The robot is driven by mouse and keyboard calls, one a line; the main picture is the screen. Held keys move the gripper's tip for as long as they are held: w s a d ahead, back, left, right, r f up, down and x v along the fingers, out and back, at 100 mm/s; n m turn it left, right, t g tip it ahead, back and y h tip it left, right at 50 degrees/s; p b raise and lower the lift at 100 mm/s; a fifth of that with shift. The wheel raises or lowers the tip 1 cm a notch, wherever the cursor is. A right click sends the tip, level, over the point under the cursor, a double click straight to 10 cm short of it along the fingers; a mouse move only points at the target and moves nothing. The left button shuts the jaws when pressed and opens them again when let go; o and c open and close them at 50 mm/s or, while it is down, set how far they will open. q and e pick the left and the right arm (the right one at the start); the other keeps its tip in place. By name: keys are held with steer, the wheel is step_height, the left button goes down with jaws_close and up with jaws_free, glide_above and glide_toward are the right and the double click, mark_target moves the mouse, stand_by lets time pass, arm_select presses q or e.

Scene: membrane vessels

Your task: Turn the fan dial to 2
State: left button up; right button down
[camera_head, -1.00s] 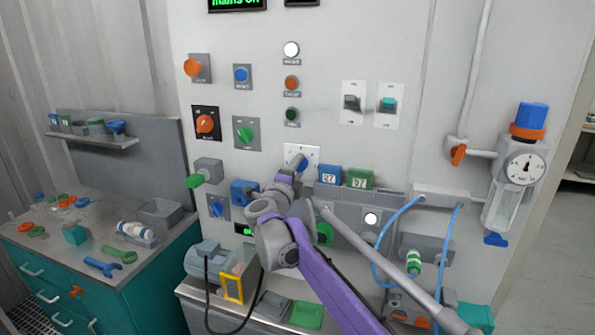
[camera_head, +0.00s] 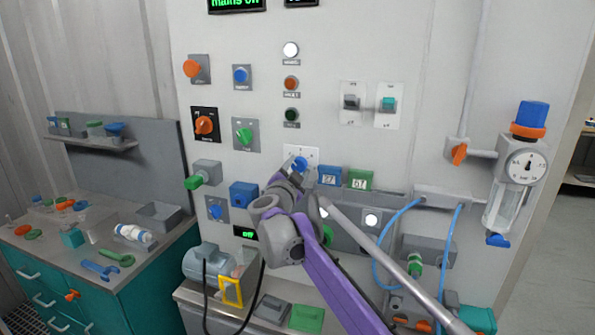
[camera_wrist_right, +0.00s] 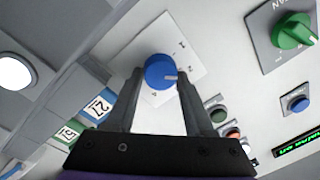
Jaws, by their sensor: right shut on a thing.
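A blue dial (camera_head: 300,164) sits on a white plate (camera_head: 309,153) with position marks, in the middle of the wall panel. In the right wrist view the blue dial (camera_wrist_right: 160,71) shows a pale pointer line toward the right, and the marks on its plate (camera_wrist_right: 187,50) are too small to read surely. My right gripper (camera_head: 290,173) has a finger on either side of the dial and is shut on it; its fingers (camera_wrist_right: 157,85) show in the wrist view. My left gripper is not in view.
Blue (camera_head: 330,175) and green (camera_head: 360,180) numbered blocks are close on the right. A small display (camera_head: 245,233) below reads off. Blue hoses (camera_head: 385,240) hang at the right.

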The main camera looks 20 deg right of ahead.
steer(key=shift+n, duration=0.5)
steer(key=shift+c, duration=1.4)
jaws_free()
steer(key=shift+s+a, duration=0.3)
steer(key=shift+s, duration=0.1)
steer(key=b+v, duration=0.1)
steer(key=v, duration=0.8)
steer(key=shift+s+b, duration=0.4)
steer(key=shift+a, duration=0.15)
